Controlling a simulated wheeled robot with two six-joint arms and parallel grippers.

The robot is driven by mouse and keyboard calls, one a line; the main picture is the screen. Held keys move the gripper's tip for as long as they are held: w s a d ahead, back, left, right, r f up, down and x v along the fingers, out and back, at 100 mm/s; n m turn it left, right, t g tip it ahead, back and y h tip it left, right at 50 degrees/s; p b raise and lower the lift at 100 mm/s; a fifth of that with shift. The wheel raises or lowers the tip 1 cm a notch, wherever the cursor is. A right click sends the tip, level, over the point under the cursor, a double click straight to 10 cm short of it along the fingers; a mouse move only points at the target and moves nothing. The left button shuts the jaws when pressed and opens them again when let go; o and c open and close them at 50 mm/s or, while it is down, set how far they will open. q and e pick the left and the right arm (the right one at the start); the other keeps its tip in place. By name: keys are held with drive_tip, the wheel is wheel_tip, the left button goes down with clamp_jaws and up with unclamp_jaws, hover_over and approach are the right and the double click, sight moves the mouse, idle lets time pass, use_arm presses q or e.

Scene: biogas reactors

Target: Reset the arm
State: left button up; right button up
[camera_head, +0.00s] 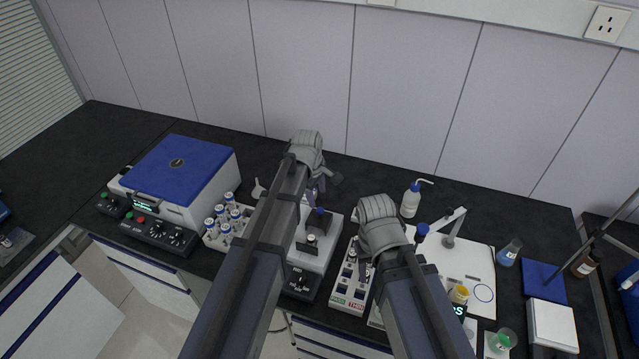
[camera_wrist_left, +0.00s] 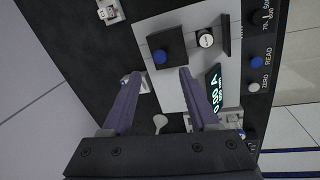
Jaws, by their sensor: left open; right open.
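My left gripper (camera_head: 318,190) is partly hidden behind its own arm in the head view, above the rear of a white instrument with a dark front (camera_head: 318,257). In the left wrist view its two purple-grey fingers (camera_wrist_left: 157,76) are apart, with nothing between them. Below them is the instrument's white top (camera_wrist_left: 172,22), with a blue-knobbed black block (camera_wrist_left: 166,46) and a round white-topped piece (camera_wrist_left: 206,39). My right gripper (camera_head: 366,268) is mostly hidden by its wrist and hangs over a labelled rack (camera_head: 345,301); I see nothing held in it.
A blue-lidded machine (camera_head: 180,165) and a rack of blue-capped bottles (camera_head: 212,243) stand at left. A wash bottle (camera_head: 411,198), white board (camera_head: 478,262), flask (camera_head: 509,252), blue pad (camera_head: 541,280) and scale (camera_head: 552,325) are at right. The wall (camera_head: 400,80) closes the back.

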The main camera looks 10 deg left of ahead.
use_arm(q)
drive_tip(key=s+d+f+m+b, duration=0.1)
drive_tip(key=s+f+m+b, duration=0.2)
drive_tip(key=s+m, duration=0.2)
drive_tip(key=s+d+f+m+g+y+b, duration=0.1)
drive_tip(key=s+d+f+m+b, duration=0.1)
drive_tip(key=s+m, duration=0.4)
drive_tip(key=s+d+f+m+g+y+b, duration=0.1)
drive_tip(key=s+f+m+b, duration=0.3)
drive_tip(key=s, duration=0.8)
drive_tip(key=shift+d+f+m, duration=0.2)
drive_tip(key=shift+d+m, duration=0.5)
drive_tip(key=shift+m, duration=0.5)
drive_tip(key=shift+s, duration=0.1)
